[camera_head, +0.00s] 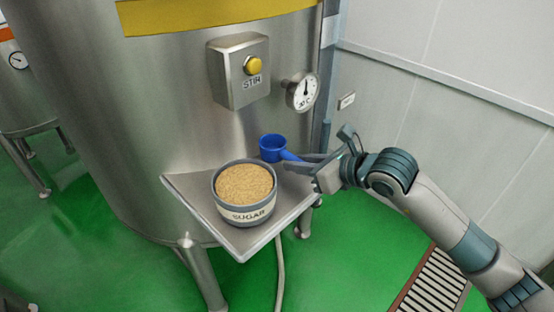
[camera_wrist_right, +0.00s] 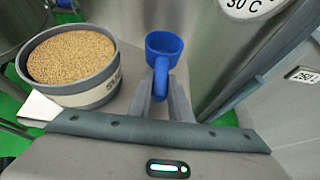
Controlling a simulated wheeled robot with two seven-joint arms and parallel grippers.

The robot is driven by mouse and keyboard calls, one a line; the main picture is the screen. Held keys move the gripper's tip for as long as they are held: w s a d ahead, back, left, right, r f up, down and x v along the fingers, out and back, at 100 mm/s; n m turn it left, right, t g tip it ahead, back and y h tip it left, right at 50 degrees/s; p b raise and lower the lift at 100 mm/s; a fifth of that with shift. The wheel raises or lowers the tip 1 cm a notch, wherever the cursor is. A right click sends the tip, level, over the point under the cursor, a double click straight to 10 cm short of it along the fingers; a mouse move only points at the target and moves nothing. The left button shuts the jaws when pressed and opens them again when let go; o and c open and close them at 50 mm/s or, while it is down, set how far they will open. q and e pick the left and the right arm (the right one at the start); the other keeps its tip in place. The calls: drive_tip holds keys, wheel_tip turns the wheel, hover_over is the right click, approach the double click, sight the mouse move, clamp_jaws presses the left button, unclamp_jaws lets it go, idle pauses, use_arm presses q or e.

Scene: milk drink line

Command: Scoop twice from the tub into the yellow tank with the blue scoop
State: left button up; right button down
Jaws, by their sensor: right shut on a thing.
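The blue scoop (camera_head: 273,148) has its cup behind and to the right of the sugar tub, above or at the shelf's back edge. My right gripper (camera_head: 300,163) is shut on the scoop's handle; the wrist view also shows the scoop (camera_wrist_right: 163,47) between the fingers (camera_wrist_right: 165,100). The scoop's inside cannot be seen well enough to tell its contents. The grey tub (camera_head: 246,213) marked SUGAR holds tan grains and stands on the metal shelf (camera_head: 190,190). The steel tank with the yellow band (camera_head: 215,14) rises behind it. My left gripper is not in view.
A box with a yellow STIR button (camera_head: 253,66) and a round gauge (camera_head: 303,91) stick out from the tank above the scoop. A pale wall (camera_head: 450,120) stands at the right. A floor grate (camera_head: 430,285) lies at the lower right.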

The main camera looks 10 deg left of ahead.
sight(289, 153)
drive_tip(key=shift+r+p, duration=0.45)
drive_tip(key=shift+r, duration=1)
drive_tip(key=shift+d, duration=0.1)
